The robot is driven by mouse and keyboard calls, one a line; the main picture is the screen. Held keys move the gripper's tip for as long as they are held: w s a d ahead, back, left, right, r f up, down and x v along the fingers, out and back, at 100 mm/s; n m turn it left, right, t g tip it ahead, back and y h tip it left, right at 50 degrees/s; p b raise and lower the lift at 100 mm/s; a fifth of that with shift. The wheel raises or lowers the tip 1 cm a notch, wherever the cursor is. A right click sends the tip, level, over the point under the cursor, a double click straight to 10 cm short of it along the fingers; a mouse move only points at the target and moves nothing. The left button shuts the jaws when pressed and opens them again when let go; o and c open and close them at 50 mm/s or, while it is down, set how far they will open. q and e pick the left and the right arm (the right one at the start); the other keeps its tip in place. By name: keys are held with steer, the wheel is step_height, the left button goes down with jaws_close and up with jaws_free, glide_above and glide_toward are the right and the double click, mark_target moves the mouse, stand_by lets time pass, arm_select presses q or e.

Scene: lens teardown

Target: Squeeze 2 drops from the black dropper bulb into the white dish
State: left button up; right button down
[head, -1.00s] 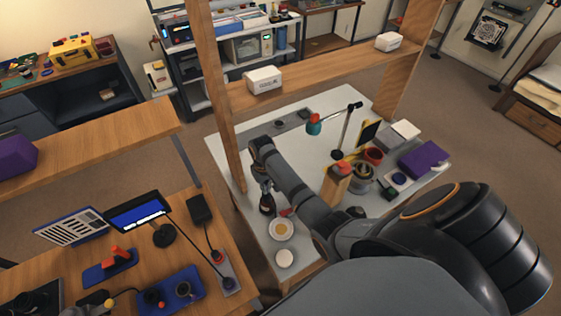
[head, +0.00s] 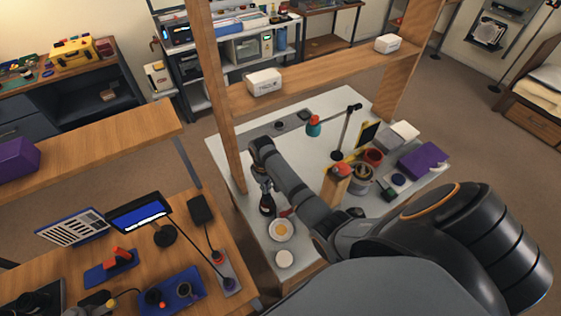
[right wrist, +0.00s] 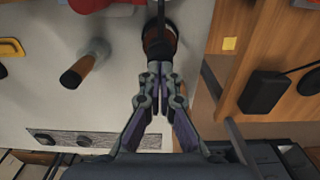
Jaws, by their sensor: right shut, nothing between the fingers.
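A dark bottle (head: 267,204) stands on the white table near its left edge, beside a wooden post. In the right wrist view a dark round top with a reddish-brown rim (right wrist: 160,48) lies just beyond my fingertips. I cannot clearly make out the black dropper bulb. A white dish (head: 281,230) with a yellowish middle sits in front of the bottle, and a smaller plain white round piece (head: 284,259) is nearer. My right gripper (right wrist: 158,76) is shut and empty, over the bottle's area; whether it touches the bottle is unclear. My left gripper is out of view.
A wooden post (head: 226,120) and a shelf beam (head: 320,78) stand close to my right arm. A lamp-like stand (head: 346,132), a wooden block with a red top (head: 336,184) and a purple box (head: 423,160) crowd the table's right.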

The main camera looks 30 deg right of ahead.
steer(key=shift+f+b, duration=0.5)
steer(key=shift+f, duration=0.6)
steer(key=shift+r+p, duration=0.8)
steer(key=shift+r, duration=0.65)
steer(key=shift+r, duration=0.1)
step_height(320, 180, up, 6)
steer(key=shift+f, duration=0.1)
